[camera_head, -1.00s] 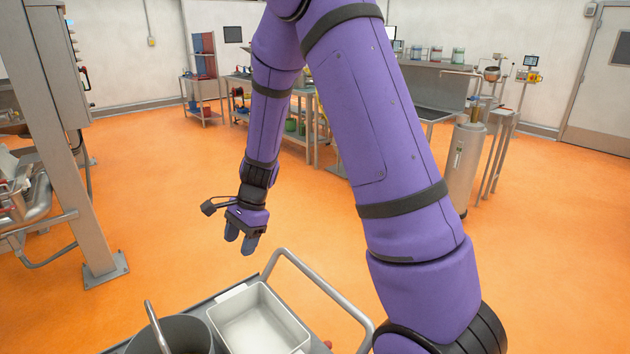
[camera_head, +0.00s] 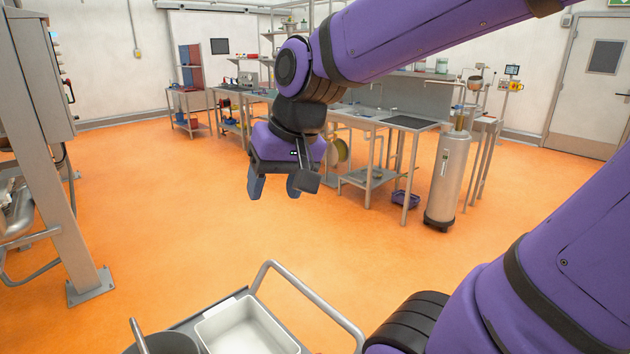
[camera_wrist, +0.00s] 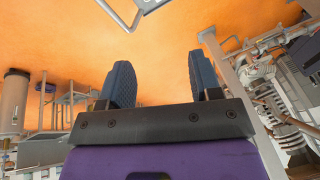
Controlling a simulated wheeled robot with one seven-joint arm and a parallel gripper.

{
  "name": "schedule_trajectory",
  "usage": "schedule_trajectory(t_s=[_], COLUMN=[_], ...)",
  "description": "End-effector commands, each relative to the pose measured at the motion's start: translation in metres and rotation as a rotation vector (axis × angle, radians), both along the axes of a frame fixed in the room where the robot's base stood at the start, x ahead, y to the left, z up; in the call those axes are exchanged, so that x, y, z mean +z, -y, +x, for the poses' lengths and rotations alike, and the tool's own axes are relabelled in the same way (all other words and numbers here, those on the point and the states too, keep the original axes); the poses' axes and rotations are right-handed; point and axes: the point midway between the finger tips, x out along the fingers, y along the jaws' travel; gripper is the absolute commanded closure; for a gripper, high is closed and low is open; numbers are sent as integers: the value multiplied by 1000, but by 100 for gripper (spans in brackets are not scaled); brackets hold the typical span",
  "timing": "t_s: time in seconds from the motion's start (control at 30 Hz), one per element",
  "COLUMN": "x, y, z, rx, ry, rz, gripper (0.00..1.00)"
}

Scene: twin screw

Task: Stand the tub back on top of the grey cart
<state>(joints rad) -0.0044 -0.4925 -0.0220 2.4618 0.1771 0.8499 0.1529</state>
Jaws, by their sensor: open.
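A white rectangular tub (camera_head: 207,333) stands upright and looks empty on the grey cart (camera_head: 315,295), at the bottom of the head view. The frame's lower edge cuts off part of the tub and cart. My gripper (camera_head: 274,190) is open and empty, pointing down in the air above the floor. In the picture it is above the cart, well apart from the tub. In the wrist view my gripper (camera_wrist: 158,68) shows two spread blue-grey fingers with nothing between them.
A grey frame post (camera_head: 50,150) is at left. Benches (camera_head: 375,120), a steel cylinder (camera_head: 447,175) and a dark blue bin (camera_head: 405,199) on the floor are behind. Orange floor between is clear.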

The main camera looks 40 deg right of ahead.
Motion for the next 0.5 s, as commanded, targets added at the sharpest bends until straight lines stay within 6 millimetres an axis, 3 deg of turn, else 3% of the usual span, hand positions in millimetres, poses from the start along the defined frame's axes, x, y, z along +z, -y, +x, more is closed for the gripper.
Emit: schedule_trajectory(t_s=[0.2, 0.5], x=[18, 23], y=[10, 17], z=[-48, -72], rx=[142, 212], ry=[103, 148], rz=[-147, -236], gripper=[42, 42])
